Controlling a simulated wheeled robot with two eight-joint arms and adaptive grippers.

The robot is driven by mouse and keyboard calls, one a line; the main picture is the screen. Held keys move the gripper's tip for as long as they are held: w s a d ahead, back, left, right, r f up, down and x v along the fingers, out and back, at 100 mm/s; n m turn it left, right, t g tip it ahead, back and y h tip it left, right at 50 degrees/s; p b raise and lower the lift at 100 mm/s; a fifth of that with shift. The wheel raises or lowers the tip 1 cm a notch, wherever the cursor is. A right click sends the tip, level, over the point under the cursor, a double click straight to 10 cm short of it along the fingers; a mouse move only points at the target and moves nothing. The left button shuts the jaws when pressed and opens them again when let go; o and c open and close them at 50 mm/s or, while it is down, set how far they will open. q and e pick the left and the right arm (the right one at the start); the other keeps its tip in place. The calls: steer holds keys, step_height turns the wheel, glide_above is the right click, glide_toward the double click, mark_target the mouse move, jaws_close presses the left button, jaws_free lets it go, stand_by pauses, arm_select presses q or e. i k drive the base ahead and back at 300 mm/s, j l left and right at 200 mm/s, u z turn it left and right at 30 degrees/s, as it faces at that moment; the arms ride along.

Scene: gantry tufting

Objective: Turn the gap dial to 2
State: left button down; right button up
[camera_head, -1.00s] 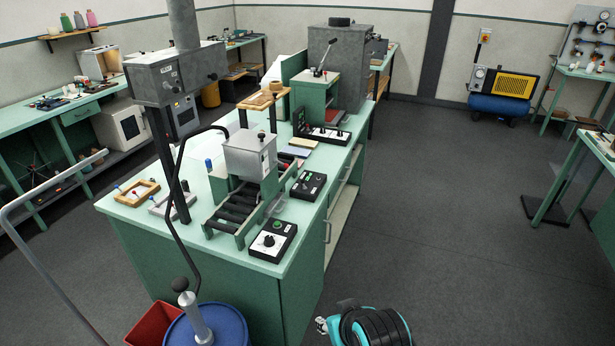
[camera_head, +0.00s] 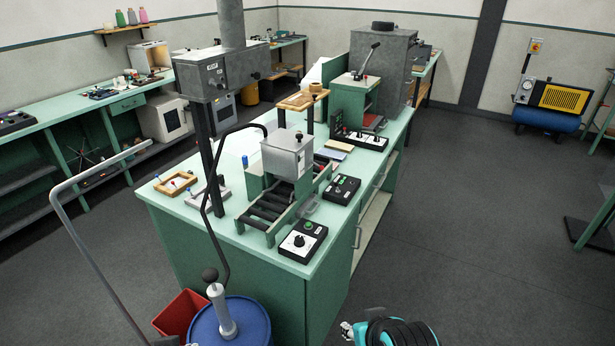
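A black control box (camera_head: 303,242) with a white face sits at the near right corner of the green bench (camera_head: 238,238). A round black dial (camera_head: 299,241) stands on its face, with a green button (camera_head: 309,226) above it. The scale marks around the dial are too small to read, so I cannot tell its setting or confirm that it is the gap dial. A second black box (camera_head: 342,190) sits behind it with smaller controls. Neither of my grippers can be made out in view, and nothing touches the dial.
A roller bed (camera_head: 268,210) under a grey metal housing (camera_head: 287,153) stands left of the control box. In front of the bench are a blue drum (camera_head: 243,325) with a pump, a red bin (camera_head: 180,314) and a teal and black reel (camera_head: 400,334).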

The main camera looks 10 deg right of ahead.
mark_target(299, 241)
steer(key=i+l, duration=0.9)
steer(key=l, duration=0.25)
